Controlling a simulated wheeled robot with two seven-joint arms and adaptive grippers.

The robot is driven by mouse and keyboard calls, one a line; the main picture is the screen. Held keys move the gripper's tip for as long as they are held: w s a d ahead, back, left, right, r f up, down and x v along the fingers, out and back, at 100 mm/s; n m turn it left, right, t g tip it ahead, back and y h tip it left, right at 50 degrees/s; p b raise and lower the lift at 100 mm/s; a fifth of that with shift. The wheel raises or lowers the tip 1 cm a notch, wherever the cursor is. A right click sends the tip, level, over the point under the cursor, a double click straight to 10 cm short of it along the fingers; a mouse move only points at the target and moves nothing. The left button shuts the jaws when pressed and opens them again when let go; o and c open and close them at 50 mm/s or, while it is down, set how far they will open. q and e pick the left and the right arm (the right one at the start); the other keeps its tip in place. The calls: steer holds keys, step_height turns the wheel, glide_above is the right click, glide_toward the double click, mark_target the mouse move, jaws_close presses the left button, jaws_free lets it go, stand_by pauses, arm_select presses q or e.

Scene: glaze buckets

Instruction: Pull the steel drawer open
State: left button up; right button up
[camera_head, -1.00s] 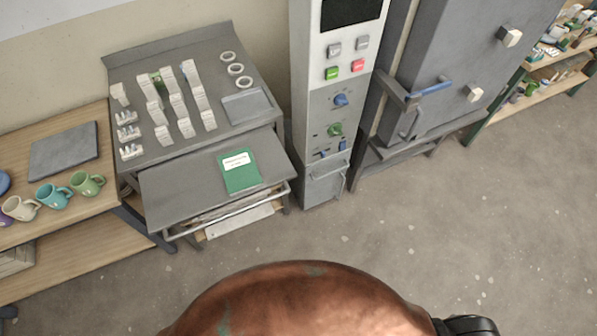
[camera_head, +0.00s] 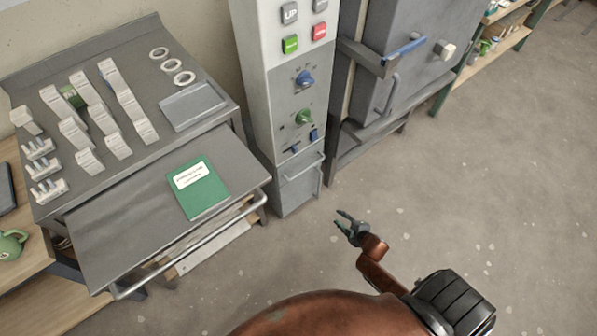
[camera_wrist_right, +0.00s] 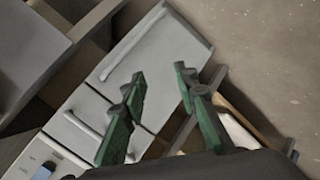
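A grey column has a low drawer-like front (camera_head: 300,190) with a bar handle (camera_head: 305,166) near its top; it looks shut. The right wrist view shows pale grey fronts (camera_wrist_right: 150,70) with bar handles beyond the fingers. A steel bench stands left of the column, and its lower steel slab (camera_head: 120,225) juts forward with a long bar handle (camera_head: 190,247). I cannot tell which of these is the steel drawer. My right gripper (camera_head: 349,226) is open and empty, in front and right of the column, apart from both handles; its fingers also show in the right wrist view (camera_wrist_right: 160,105). My left gripper is out of view.
A green booklet (camera_head: 197,187) lies on the slab. Test pieces, rings and a tray (camera_head: 193,105) are on the bench top (camera_head: 140,160). A grey kiln-like cabinet (camera_head: 405,60) with a blue-gripped handle stands right of the column. The floor (camera_head: 480,190) at right is clear.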

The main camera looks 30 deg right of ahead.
steer(key=w+r+n+t+b, duration=0.2)
steer(key=w+r+n+b, duration=0.25)
steer(key=w, duration=0.45)
arm_select(q)
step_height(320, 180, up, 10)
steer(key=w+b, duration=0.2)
steer(key=b, duration=0.2)
arm_select(e)
steer(key=n+t+y, duration=0.2)
steer(key=n+t, duration=0.1)
glide_toward(306, 170)
steer(key=f+x, duration=0.1)
steer(key=x, duration=0.2)
steer(key=b+x, duration=0.1)
steer(key=x, duration=0.2)
steer(key=b+x, duration=0.2)
steer(key=x, duration=0.2)
steer(key=shift+w+d+r, duration=0.15)
steer(key=shift+w+r, duration=0.05)
steer(key=shift+w, duration=0.1)
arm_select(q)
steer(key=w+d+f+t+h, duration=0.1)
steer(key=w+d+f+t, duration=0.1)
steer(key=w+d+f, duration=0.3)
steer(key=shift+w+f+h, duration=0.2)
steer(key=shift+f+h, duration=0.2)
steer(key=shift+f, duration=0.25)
arm_select(e)
jaws_close()
